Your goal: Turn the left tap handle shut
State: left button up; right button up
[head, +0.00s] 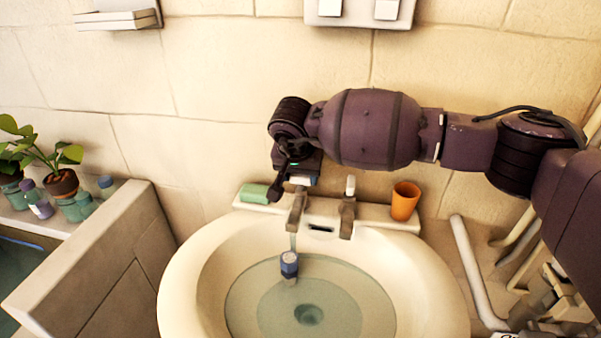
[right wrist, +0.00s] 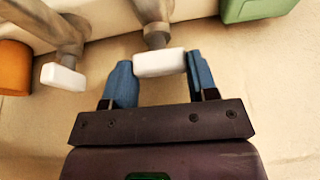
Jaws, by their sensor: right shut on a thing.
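The left tap (head: 297,208) stands on the back ledge of the washbasin. A thin stream of water appears to run from its spout. My right gripper (head: 302,180) reaches down over this tap from the right and hides most of its handle in the head view. In the right wrist view, the white left tap handle (right wrist: 158,63) sits between the two blue fingers of my right gripper (right wrist: 160,78), which is shut on it. The right tap (head: 347,212) has a white upright handle; it also shows in the right wrist view (right wrist: 62,76). My left gripper is out of view.
The basin (head: 190,275) holds water, with a small blue object (head: 289,264) under the left tap. A green block (head: 254,193) lies left of the taps, and an orange cup (head: 404,201) stands right. Potted plants (head: 62,182) and bottles are at far left.

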jog(key=shift+r+m+h, duration=0.15)
jog(key=shift+m+h, duration=0.25)
jog(key=shift+m, duration=0.5)
jog(key=shift+a+m+p, duration=0.1)
jog(key=shift+m+p, duration=0.35)
jog(key=shift+m, duration=0.35)
jog(key=m+g+h, duration=0.1)
jog(key=m, duration=0.3)
jog(key=shift+w+h, duration=0.1)
jog(key=shift+h, duration=0.3)
jog(key=shift+m+g, duration=0.3)
jog(key=shift+m, duration=0.3)
